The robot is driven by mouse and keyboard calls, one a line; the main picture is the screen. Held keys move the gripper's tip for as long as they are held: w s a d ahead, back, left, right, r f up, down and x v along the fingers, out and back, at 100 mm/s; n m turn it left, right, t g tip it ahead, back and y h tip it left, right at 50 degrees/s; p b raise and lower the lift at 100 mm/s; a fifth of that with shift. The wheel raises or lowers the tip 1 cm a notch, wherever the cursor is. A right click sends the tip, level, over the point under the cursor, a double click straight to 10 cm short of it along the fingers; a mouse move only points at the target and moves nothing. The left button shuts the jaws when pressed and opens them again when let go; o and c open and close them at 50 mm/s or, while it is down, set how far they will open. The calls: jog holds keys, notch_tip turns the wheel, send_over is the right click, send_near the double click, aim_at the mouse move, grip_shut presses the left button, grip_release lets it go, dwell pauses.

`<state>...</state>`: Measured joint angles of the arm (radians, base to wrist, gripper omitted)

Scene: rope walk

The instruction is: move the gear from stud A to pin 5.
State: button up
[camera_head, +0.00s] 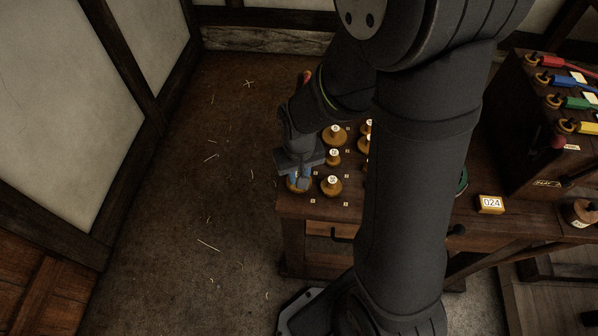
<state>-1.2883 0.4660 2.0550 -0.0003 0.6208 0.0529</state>
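My gripper (298,181) points down at the near left corner of the wooden bench. Its fingertips are over or around a round wooden piece (292,187) there. Some blue shows between the fingers. I cannot tell if that is the gear or part of the gripper, nor whether the fingers are closed on it. Several round wooden pieces with white labelled tops stand to the right, including a front one (331,187), a middle one (333,158) and a back one (333,137). Their labels are too small to read, so I cannot pick out stud A or pin 5. My arm hides more of the bench.
A green round edge (463,181) shows just right of my arm, mostly hidden. A yellow block marked 024 (490,204) sits on the bench. A dark wooden box (540,135) with red, blue, green and yellow handles stands at the right. The floor at left is open.

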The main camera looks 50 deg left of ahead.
jog(key=shift+f, duration=0.45)
dwell(0.4)
jog(key=o, duration=1)
jog(key=shift+c, duration=0.2)
jog(key=shift+r, duration=4)
jog(key=shift+f, duration=4)
jog(key=shift+r, duration=0.1)
